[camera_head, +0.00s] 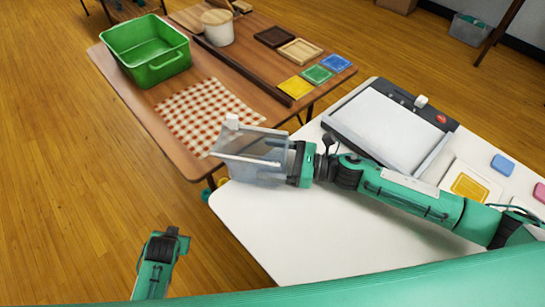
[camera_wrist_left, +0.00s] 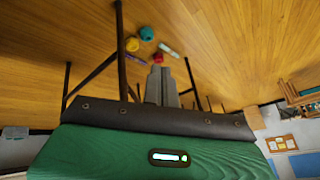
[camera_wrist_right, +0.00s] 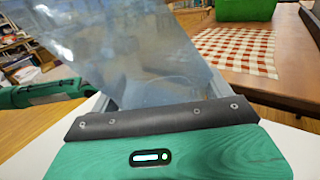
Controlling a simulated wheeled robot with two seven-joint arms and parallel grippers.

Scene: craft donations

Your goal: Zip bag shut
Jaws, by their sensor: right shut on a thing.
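A clear, see-through bag (camera_head: 248,150) is held up over the left corner of the white table. A small white piece (camera_head: 231,122), perhaps its slider, shows at its upper left corner. My right gripper (camera_head: 284,158) is shut on the bag. The bag also fills much of the right wrist view (camera_wrist_right: 130,50), rising from between the fingers. I cannot tell whether its zip is open or closed. My left gripper (camera_wrist_left: 161,75) is empty in the left wrist view, with its fingers together, pointing out over the floor, away from the bag.
The white table (camera_head: 265,225) bears a grey paper trimmer (camera_head: 385,125) and coloured pads. The brown table (camera_head: 110,65) behind holds a green bin (camera_head: 147,50), a checked cloth (camera_head: 208,112), a white tub (camera_head: 217,30) and coloured squares. Open floor lies at the left.

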